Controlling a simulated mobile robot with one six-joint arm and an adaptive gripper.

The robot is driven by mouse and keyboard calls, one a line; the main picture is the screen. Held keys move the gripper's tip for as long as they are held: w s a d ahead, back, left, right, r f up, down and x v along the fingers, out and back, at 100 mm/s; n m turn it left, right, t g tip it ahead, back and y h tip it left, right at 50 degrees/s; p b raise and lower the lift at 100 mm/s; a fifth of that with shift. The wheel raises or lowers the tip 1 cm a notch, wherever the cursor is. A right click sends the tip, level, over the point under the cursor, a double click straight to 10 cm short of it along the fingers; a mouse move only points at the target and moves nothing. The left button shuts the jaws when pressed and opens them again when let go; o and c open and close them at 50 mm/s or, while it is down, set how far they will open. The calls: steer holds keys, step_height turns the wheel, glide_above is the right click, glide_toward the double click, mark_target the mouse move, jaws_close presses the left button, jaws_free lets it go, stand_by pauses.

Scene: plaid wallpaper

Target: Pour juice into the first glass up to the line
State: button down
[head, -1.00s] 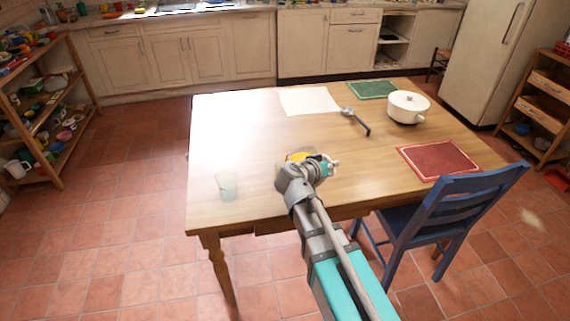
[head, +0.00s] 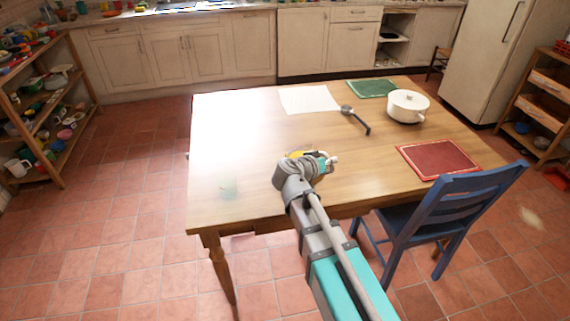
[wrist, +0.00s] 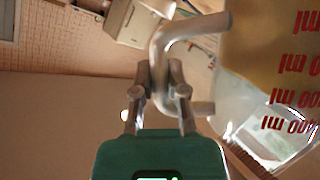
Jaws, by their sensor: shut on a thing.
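A clear measuring jug (wrist: 240,105) with red ml markings fills the right of the wrist view, with yellow juice (wrist: 265,45) in part of it. My gripper (wrist: 160,75) is shut on its grey handle (wrist: 185,30). In the head view my gripper (head: 322,165) is above the table's near part, and only a little yellow of the juice (head: 297,154) shows past my arm. A faint greenish glass (head: 229,188) stands on the table to the left, apart from the jug. Its fill line and contents cannot be made out.
A blue chair (head: 450,205) stands at the near right. The table's left part around the glass is clear.

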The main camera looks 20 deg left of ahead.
steer(key=shift+w+a+r+n+h+p, duration=0.15)
steer(key=shift+a+r+n+h+p, duration=0.1)
steer(key=shift+a+r+n+p, duration=0.4)
steer(key=shift+w+a+r+n+h+p, duration=0.15)
steer(key=shift+a+r+n+h+p, duration=0.15)
steer(key=shift+a+r, duration=0.4)
stand_by(3.6)
steer(key=shift+d+r, duration=0.1)
steer(key=shift+d, duration=0.05)
steer(key=s+d+f+m+y+b, duration=0.1)
steer(key=d+f+m+y+b, duration=0.1)
steer(key=f+b, duration=0.4)
steer(key=d+f+m, duration=0.1)
steer(key=d, duration=0.1)
steer(key=shift+d+f, duration=0.15)
steer(key=shift+d, duration=0.25)
steer(key=shift+s, duration=0.1)
steer(key=shift+f, duration=0.1)
steer(key=shift+s+d+f+m+y+b, duration=0.1)
steer(key=shift+d+f+m+y+b, duration=0.3)
steer(key=shift+f+b, duration=0.35)
steer(key=shift+f, duration=0.15)
